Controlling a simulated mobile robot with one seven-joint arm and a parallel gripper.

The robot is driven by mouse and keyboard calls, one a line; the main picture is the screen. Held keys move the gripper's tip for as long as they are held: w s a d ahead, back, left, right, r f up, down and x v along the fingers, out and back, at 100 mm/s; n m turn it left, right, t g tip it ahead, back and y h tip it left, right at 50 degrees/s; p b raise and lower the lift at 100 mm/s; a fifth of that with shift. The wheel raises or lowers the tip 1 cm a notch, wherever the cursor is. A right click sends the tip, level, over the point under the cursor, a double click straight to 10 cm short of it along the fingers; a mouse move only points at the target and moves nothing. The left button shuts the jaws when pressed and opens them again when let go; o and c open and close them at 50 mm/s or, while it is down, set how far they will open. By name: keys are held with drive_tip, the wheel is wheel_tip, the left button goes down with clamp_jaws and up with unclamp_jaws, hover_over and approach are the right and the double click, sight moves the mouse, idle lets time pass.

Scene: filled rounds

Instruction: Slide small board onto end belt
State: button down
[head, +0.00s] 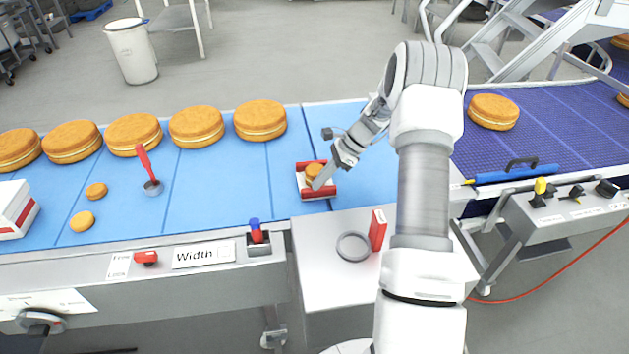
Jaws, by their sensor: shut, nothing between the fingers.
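The small board (317,195) is white with red strips along its far and near edges. My gripper (319,184) is shut and empty. The purple-blue belt (545,135), perhaps the end belt, lies to the right. My arm hides part of the join between the belts.
Several large filled rounds (196,126) line the far side of the light blue belt. A grey ring (353,247) and a red box (377,230) stand on the front ledge. A blue bar (516,174) edges the purple-blue belt.

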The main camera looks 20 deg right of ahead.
drive_tip(key=s+d, duration=0.1)
drive_tip(key=d, duration=0.4)
drive_tip(key=s+d, duration=0.1)
drive_tip(key=d, duration=0.4)
drive_tip(key=s+d, duration=0.1)
drive_tip(key=d, duration=0.5)
drive_tip(key=shift+s+f, duration=0.25)
drive_tip(key=shift+f, duration=0.15)
drive_tip(key=shift+r, duration=0.15)
drive_tip(key=shift+w+r+p, duration=0.1)
drive_tip(key=shift+r+p, duration=0.3)
drive_tip(key=shift+r, duration=0.25)
drive_tip(key=d, duration=0.3)
drive_tip(key=s+d+b, duration=0.1)
drive_tip(key=d, duration=0.2)
drive_tip(key=s+d, duration=0.1)
drive_tip(key=d, duration=0.3)
drive_tip(key=shift+f+b, duration=0.1)
drive_tip(key=shift+b, duration=0.25)
drive_tip(key=shift+s+d, duration=0.2)
drive_tip(key=shift+d, duration=0.75)
drive_tip(key=shift+r, duration=0.2)
